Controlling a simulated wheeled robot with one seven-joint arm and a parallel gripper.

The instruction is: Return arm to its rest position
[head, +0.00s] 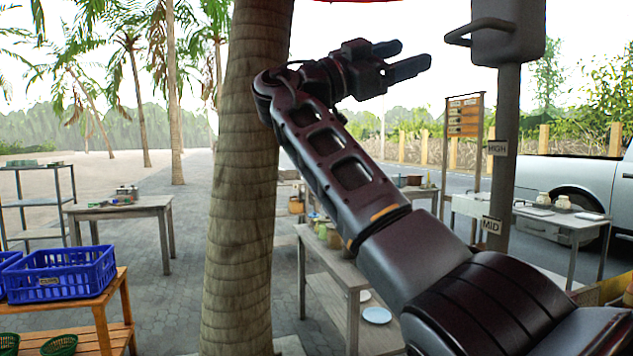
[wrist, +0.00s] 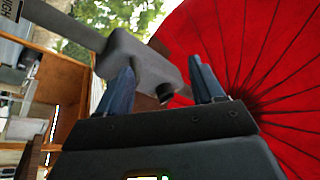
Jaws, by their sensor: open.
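My arm rises from the lower right of the head view and bends at an elbow in front of the palm trunk. My gripper (head: 412,57) is at its end, raised high and pointing right. Its two fingers are apart with nothing between them. In the wrist view my gripper (wrist: 160,85) also shows open fingers, with a grey box-shaped fitting seen beyond them. No object is held.
A palm trunk (head: 245,190) stands close behind my arm. A grey post (head: 500,130) with a box on top (head: 508,30) stands right of the fingers. A red parasol (wrist: 260,70) spreads overhead. Blue crates (head: 62,270) sit on a wooden rack at left.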

